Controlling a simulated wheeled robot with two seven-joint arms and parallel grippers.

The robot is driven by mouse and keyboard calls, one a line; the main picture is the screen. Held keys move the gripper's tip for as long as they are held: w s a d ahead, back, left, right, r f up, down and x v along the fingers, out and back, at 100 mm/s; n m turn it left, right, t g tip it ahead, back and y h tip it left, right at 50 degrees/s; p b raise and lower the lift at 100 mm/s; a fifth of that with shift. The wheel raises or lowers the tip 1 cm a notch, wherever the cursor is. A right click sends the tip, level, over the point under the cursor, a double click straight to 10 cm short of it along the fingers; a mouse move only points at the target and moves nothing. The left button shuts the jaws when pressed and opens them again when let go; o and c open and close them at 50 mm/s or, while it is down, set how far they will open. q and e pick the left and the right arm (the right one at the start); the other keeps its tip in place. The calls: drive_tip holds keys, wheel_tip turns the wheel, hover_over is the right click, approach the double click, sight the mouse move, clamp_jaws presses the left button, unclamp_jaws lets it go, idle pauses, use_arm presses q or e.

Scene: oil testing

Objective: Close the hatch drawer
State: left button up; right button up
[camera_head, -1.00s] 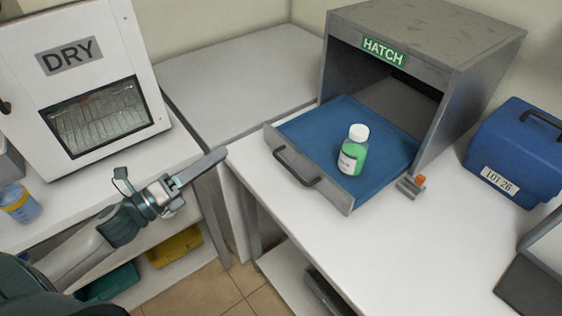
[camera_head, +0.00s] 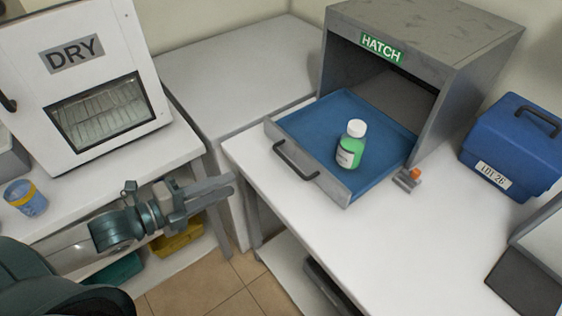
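The hatch drawer (camera_head: 285,124) is pulled out of the grey hatch box (camera_head: 440,22), marked by the green HATCH label (camera_head: 382,48). It has a blue inside, grey walls and a dark bar handle (camera_head: 295,160) on its front. A bottle (camera_head: 350,146) with green contents and a white cap stands upright in it. My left gripper (camera_head: 232,184) is left of and below the drawer front, clear of the handle. Its two fingers lie close together, with nothing seen between them. My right gripper is not in view.
A small grey part with an orange top (camera_head: 414,175) sits by the box's front corner. A blue case (camera_head: 515,145) stands at the right. The white DRY cabinet (camera_head: 95,20) and a blue cup (camera_head: 26,198) are at the left. The white table (camera_head: 400,245) before the drawer is clear.

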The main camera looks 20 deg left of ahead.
use_arm(q)
drive_tip(key=shift+w, duration=0.1)
drive_tip(key=p+x, duration=0.4)
drive_tip(key=x, duration=1.1)
drive_tip(key=shift+w+d+p, duration=0.25)
drive_tip(key=shift+p, duration=0.05)
drive_tip(key=shift+x, duration=0.75)
drive_tip(key=shift+f, duration=0.15)
drive_tip(key=shift+a, duration=0.1)
clamp_jaws()
